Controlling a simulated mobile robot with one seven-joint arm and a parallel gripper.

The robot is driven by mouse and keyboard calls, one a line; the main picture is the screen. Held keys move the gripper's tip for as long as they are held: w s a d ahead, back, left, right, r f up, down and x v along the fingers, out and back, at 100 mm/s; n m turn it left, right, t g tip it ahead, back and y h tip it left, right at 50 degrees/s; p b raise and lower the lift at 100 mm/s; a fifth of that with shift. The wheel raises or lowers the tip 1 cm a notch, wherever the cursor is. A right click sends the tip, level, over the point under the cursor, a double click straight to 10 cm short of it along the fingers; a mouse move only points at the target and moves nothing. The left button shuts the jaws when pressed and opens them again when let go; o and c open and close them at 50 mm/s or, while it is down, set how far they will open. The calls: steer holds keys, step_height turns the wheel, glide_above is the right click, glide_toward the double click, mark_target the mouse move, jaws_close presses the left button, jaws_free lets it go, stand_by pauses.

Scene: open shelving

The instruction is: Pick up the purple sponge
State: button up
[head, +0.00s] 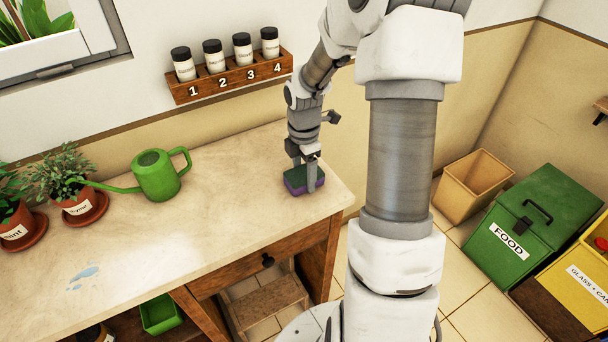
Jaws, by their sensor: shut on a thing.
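The purple sponge (299,188) has a dark green top and purple sides. It is at the right end of the counter (225,215) in the head view, near the front right edge. My gripper (304,179) points down at it and is shut on it, with a finger showing against its near side. The far finger is partly hidden. I cannot tell whether the sponge rests on the counter or is slightly above it.
A green watering can (157,176) and potted herbs (80,200) stand on the left of the counter. A numbered jar rack (232,76) hangs on the wall behind. A small puddle (84,273) lies front left. Bins (527,225) stand on the floor at right.

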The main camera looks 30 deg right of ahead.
steer(key=shift+r, duration=0.45)
steer(key=r, duration=0.2)
steer(key=s+r+p, duration=0.1)
steer(key=shift+d+r, duration=0.35)
steer(key=shift+r, duration=0.05)
steer(key=s+d+r+p, duration=0.1)
steer(key=s+d+r, duration=0.4)
steer(key=s, duration=0.4)
steer(key=shift+d+r+p, duration=0.15)
steer(key=shift+r+p, duration=0.2)
steer(key=shift+r, duration=0.15)
steer(key=o, duration=0.6)
steer(key=c, duration=0.5)
